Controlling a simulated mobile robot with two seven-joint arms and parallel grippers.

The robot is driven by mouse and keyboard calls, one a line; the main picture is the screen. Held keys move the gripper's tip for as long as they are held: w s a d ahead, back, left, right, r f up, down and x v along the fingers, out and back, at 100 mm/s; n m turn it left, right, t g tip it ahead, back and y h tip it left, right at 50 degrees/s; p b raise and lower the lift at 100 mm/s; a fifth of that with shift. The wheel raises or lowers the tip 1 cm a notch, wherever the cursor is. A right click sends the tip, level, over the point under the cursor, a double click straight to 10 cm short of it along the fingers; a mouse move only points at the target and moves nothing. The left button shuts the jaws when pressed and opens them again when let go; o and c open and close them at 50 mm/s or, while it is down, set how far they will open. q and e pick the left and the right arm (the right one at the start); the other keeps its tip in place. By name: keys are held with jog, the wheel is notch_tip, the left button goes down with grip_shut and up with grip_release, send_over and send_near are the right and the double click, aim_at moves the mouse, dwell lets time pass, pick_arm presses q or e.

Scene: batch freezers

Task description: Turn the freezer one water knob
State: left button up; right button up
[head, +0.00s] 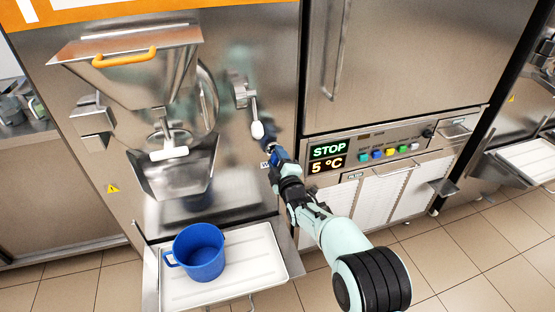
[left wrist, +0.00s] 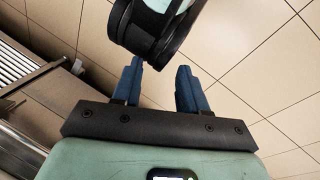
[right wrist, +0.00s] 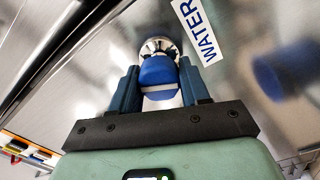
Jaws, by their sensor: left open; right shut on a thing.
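The freezer one water knob is a blue cap on a round metal base, on the steel front panel beside a white WATER label (right wrist: 199,30). In the right wrist view the knob (right wrist: 158,73) sits between the fingers of my right gripper (right wrist: 160,88), which is shut on it. In the head view my right gripper (head: 272,154) reaches the panel left of the STOP display and hides most of the knob. My left gripper (left wrist: 160,85) is open and empty above the tiled floor, seen only in the left wrist view.
A lever with a white handle (head: 257,130) hangs just above my right gripper. A steel hopper (head: 130,65) and a spout (head: 175,180) are at left. A blue pitcher (head: 200,252) stands on a white tray (head: 265,262) below. The control panel (head: 390,150) is at right.

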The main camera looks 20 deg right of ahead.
jog(key=o, duration=1)
jog(key=shift+a, duration=0.1)
pick_arm(q)
jog(key=shift+s+d+r+g+p, duration=0.2)
jog(key=shift+s+d+r+p, duration=0.1)
jog(key=shift+s+r+p, duration=0.25)
jog(key=shift+s+d+r+g+p, duration=0.25)
jog(key=shift+s+r, duration=0.1)
jog(key=shift+s, duration=0.25)
pick_arm(e)
jog(key=s, duration=1.3)
jog(key=shift+s+d, duration=0.2)
jog(key=shift+s, duration=0.05)
